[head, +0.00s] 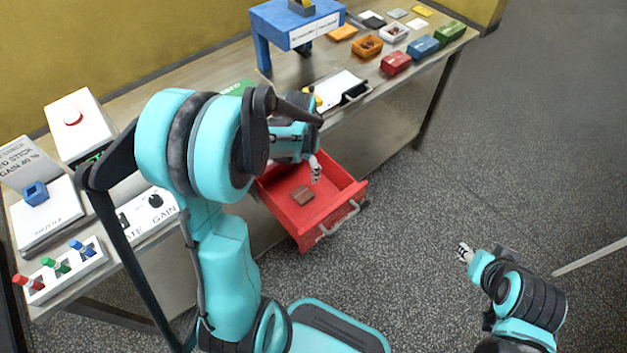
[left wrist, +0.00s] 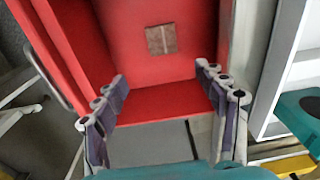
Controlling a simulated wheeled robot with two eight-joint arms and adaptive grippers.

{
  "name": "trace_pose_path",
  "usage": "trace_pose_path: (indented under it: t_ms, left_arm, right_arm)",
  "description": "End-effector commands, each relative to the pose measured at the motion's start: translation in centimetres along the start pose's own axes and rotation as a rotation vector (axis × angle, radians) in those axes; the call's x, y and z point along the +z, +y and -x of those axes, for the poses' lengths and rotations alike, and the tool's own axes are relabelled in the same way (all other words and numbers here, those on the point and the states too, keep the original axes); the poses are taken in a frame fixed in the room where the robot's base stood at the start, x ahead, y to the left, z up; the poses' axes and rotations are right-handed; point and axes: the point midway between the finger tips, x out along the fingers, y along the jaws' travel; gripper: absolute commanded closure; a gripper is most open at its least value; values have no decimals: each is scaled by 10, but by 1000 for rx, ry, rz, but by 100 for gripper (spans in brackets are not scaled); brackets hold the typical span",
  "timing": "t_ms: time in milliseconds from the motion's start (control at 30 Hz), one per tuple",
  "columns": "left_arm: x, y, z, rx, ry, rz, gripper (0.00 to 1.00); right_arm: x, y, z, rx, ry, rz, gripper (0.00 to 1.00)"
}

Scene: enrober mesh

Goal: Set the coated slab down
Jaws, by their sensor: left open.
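A small brown slab (head: 303,195) lies flat on the floor of an open red drawer (head: 351,187). In the left wrist view the slab (left wrist: 161,39) shows a lighter line across it, and the red drawer (left wrist: 120,20) surrounds it. My left gripper (head: 315,168) is above the drawer, near the slab but apart from it. In the left wrist view its fingers (left wrist: 163,78) are spread wide with nothing between them. My right gripper (head: 464,251) is over the floor at the right, away from the bench; its fingers are too small to read.
The bench carries a blue stand (head: 293,30), several coloured boxes such as a red one (head: 396,64), a white tray (head: 340,90), and coloured levers (head: 57,265) at the near left. The drawer's handle (head: 338,220) juts out.

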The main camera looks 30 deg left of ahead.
Motion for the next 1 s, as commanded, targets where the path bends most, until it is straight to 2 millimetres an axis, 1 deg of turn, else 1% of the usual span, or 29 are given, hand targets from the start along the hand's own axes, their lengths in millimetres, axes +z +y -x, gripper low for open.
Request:
trace_pose_path:
  t_ms: [33, 100, 200, 300, 400, 533, 700, 800, 1000]
  left_arm:
    - [2, 11, 16, -16, 26, 14, 28]
    - [4, 26, 40, -44, 78, 49, 28]
    - [10, 49, 71, -77, 159, 104, 28]
    - [19, 72, 96, -99, 245, 160, 28]
    - [31, 94, 115, -110, 334, 215, 28]
    - [46, 118, 129, -109, 441, 277, 28]
    - [59, 136, 136, -96, 534, 332, 28]
    - [62, 140, 137, -91, 559, 348, 28]
    - [62, 142, 138, -89, 568, 354, 28]
  right_arm:
    - [0, 0, 0, 0, 0, 0, 60]
    - [0, 0, 0, 0, 0, 0, 60]
    - [0, 0, 0, 0, 0, 0, 60]
    - [0, 0, 0, 0, 0, 0, 60]
    - [0, 0, 0, 0, 0, 0, 60]
    - [0, 0, 0, 0, 0, 0, 60]
    - [0, 0, 0, 0, 0, 0, 60]
    - [0, 0, 0, 0, 0, 0, 60]
    - [0, 0, 0, 0, 0, 0, 60]
